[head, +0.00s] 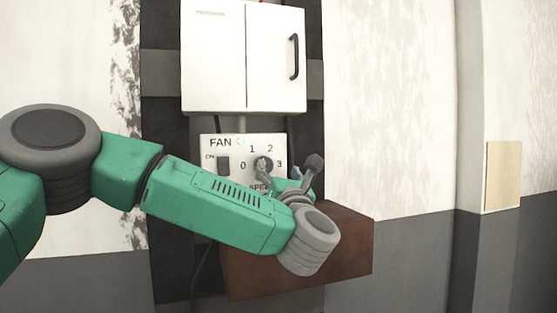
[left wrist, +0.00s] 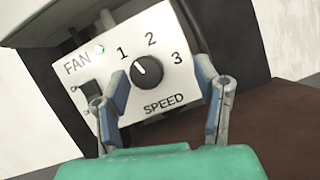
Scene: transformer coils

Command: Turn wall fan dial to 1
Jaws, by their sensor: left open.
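The white fan panel (head: 225,150) has a switch and a round black speed dial (head: 263,163) with the numbers 0, 1, 2 and 3 around it. In the left wrist view the dial (left wrist: 147,71) shows between my fingers, and its white mark is on its upper-left side, roughly toward the 1. The 0 is hidden there behind the left-hand finger. My left gripper (left wrist: 161,68) is open, one finger on each side of the dial in that view. I cannot tell whether either finger touches it. My right gripper is not in view.
A white cabinet (head: 220,60) with a black handle hangs above the panel. A brown box (head: 345,240) juts out below it, close under my left wrist. The black switch (left wrist: 91,88) is at the panel's left.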

